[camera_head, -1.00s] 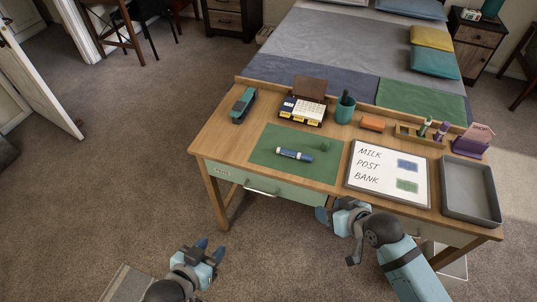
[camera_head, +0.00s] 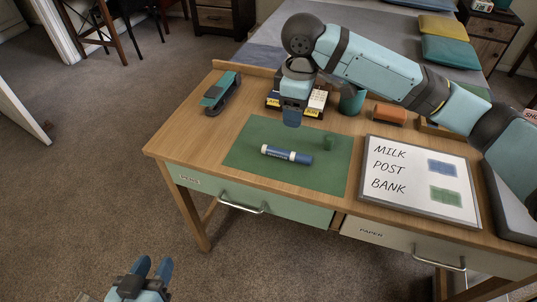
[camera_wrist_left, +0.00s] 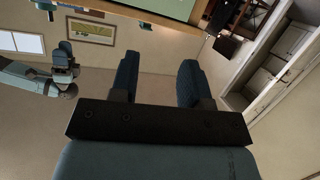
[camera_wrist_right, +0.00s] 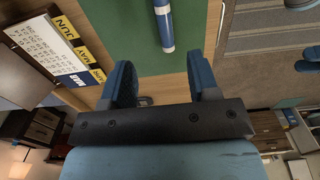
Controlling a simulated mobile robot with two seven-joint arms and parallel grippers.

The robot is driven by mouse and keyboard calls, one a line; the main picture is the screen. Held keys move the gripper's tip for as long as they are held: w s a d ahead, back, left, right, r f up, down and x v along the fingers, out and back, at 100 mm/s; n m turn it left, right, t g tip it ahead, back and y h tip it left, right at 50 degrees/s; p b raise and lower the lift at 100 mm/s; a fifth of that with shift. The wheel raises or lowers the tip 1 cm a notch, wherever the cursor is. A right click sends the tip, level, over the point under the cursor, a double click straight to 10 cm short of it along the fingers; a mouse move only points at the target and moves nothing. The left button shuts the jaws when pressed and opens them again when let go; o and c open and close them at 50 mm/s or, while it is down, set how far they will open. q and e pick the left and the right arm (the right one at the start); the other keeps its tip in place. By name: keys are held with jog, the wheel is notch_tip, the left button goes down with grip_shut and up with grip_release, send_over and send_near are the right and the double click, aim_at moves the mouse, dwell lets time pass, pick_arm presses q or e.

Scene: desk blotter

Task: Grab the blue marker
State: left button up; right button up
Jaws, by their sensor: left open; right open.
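The blue marker (camera_head: 287,154) has a white band and lies flat on the green blotter (camera_head: 240,158) on the desk. It also shows in the right wrist view (camera_wrist_right: 164,24), beyond the fingertips. My right gripper (camera_head: 291,118) reaches across the desk and hangs above the blotter's back edge, behind the marker and apart from it. Its fingers are open with nothing between them in the right wrist view (camera_wrist_right: 163,82). My left gripper (camera_head: 152,268) is low in front of the desk, over the floor, open and empty. The left wrist view shows its spread fingers (camera_wrist_left: 158,80).
A whiteboard (camera_head: 385,207) lies to the right. A stapler (camera_head: 220,93), a calendar (camera_head: 316,104), a teal cup (camera_head: 351,101) and an orange block (camera_head: 389,114) line the back.

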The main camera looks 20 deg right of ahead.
jog(key=b, duration=0.2)
send_over(293, 153)
jog(key=f, duration=0.7)
jog(key=shift+w+f, duration=0.2)
jog(key=shift+s+f+b, duration=0.15)
jog(key=shift+f+b, duration=0.7)
jog(key=shift+f, duration=0.7)
jog(key=shift+s+f+b, duration=0.1)
jog(key=shift+f+b, duration=0.75)
jog(key=shift+f, duration=0.7)
pick_arm(q)
jog(key=d+r+t+h, duration=0.3)
jog(key=r+t, duration=0.1)
jog(key=r, duration=0.5)
jog(key=shift+w+d+h, duration=0.3)
pick_arm(e)
jog(key=c, duration=1)
